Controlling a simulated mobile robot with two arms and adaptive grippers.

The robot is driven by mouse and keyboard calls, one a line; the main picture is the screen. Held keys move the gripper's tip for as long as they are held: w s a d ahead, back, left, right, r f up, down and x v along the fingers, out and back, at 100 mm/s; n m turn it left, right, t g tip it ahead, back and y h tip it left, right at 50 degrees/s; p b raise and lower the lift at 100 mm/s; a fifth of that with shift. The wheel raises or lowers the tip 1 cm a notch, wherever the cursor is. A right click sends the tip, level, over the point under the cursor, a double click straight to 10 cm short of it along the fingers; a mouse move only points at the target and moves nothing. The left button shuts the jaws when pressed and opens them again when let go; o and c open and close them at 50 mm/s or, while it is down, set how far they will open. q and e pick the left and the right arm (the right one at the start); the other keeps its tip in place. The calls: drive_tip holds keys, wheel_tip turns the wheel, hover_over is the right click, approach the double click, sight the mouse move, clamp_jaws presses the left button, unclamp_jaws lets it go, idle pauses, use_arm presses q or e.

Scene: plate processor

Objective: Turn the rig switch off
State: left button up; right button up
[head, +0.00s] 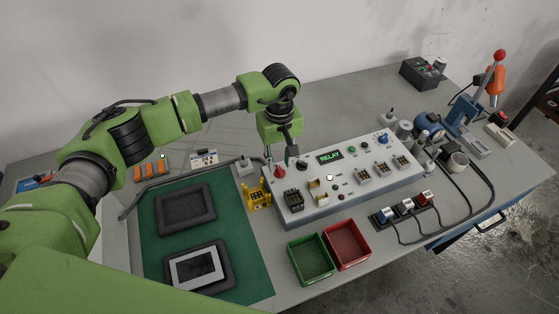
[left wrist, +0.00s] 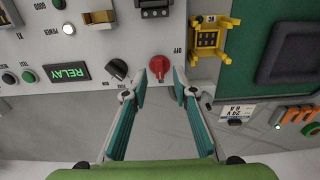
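The test rig (head: 330,199) is a pale box with a lit green RELAY display (head: 330,156). Its red rotary switch (head: 279,171) is at the left end of the panel. In the left wrist view the red switch (left wrist: 159,65) has an OFF label beside it, and a white POWER light (left wrist: 69,29) is lit. My left gripper (head: 279,157) is open just above the switch. In the left wrist view its fingertips (left wrist: 160,79) are at either side of the red knob; I cannot tell whether they touch it. My right gripper is not in view.
A black knob (left wrist: 117,69) is close beside the red switch. A yellow fixture (head: 257,195) stands left of the rig. Green (head: 311,257) and red (head: 346,243) bins are in front. A green mat (head: 154,236) with dark frames is at left.

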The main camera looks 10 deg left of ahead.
sight(280, 172)
use_arm(q)
drive_tip(key=shift+f, duration=1.15)
clamp_jaws()
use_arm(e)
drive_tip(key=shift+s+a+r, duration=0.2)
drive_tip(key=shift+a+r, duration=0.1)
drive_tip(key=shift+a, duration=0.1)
